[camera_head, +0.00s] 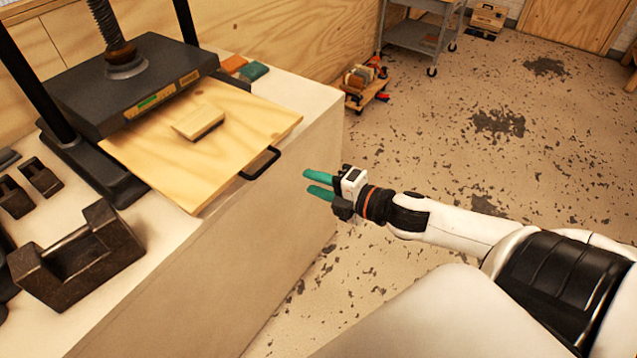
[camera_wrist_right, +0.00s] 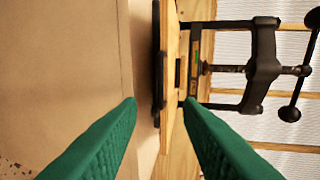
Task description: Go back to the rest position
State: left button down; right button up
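My right gripper (camera_head: 307,181) hangs beside the front of the workbench (camera_head: 300,180), in front of the wooden board's black handle (camera_head: 260,163) and apart from it. Its two green fingers are parted with nothing between them. In the right wrist view the fingers (camera_wrist_right: 160,102) are also spread and empty, pointing toward the edge-on board and the press. My left gripper is not in the head view.
A black screw press (camera_head: 130,85) stands on the bench. The wooden board (camera_head: 205,140) sticks out from under its plate with a pale block (camera_head: 198,122) on it. Dark metal holders (camera_head: 75,255) are at left. Floor (camera_head: 440,130) to the right is mostly open.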

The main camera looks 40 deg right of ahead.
jog(key=shift+d+f, duration=0.1)
dwell(0.4)
jog(key=s+d+f+m+g+h, duration=0.1)
jog(key=d+f+m+h, duration=0.3)
jog(key=f, duration=0.6)
jog(key=s+d+f+m+g+h, duration=0.15)
jog(key=d+f+m, duration=0.35)
jog(key=f, duration=0.5)
jog(key=s+d+f+m+g+h, duration=0.15)
jog(key=s+f, duration=0.25)
jog(key=f, duration=0.4)
jog(key=s+f+m+g, duration=0.25)
jog(key=s+f, duration=0.25)
jog(key=f, duration=0.3)
jog(key=s+a+f+m+g, duration=0.2)
jog(key=s+a+f, duration=0.3)
jog(key=s, duration=0.3)
jog(key=s+a+f+m+g+y, duration=0.1)
jog(key=s+a+f+m+g, duration=0.1)
jog(key=s+a+f, duration=0.3)
jog(key=s+a+f+m+g, duration=0.2)
jog(key=s+a+f, duration=0.4)
jog(key=s, duration=0.5)
notch_tip(320, 180, down, 2)
jog(key=shift+s+m+g+y, duration=0.3)
jog(key=shift+s+g, duration=0.05)
jog(key=shift+g, duration=0.2)
